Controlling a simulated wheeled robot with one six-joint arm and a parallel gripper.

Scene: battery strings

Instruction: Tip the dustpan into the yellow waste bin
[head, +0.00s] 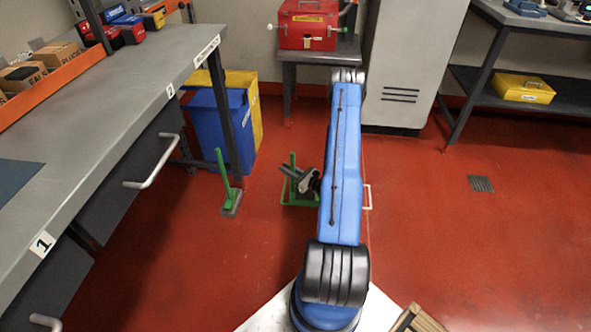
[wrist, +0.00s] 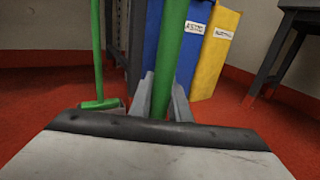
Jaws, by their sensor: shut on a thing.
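The green dustpan (head: 291,199) is low by the red floor, partly hidden behind my blue arm in the head view. Its green handle (wrist: 180,48) rises upright through the wrist view. My gripper (wrist: 163,106) is shut on this handle, with one grey finger on each side. In the head view my gripper (head: 306,182) is beside the handle. I cannot tell whether the pan touches the floor, and its contents are hidden. The yellow waste bin (head: 256,112) stands behind and left of the dustpan, partly covered by a blue bin; it also shows in the wrist view (wrist: 216,54).
The blue bin (head: 215,130) stands in front of the yellow one, by a bench leg. A green brush (head: 226,185) stands on the floor left of the dustpan. The workbench (head: 130,110) runs along the left.

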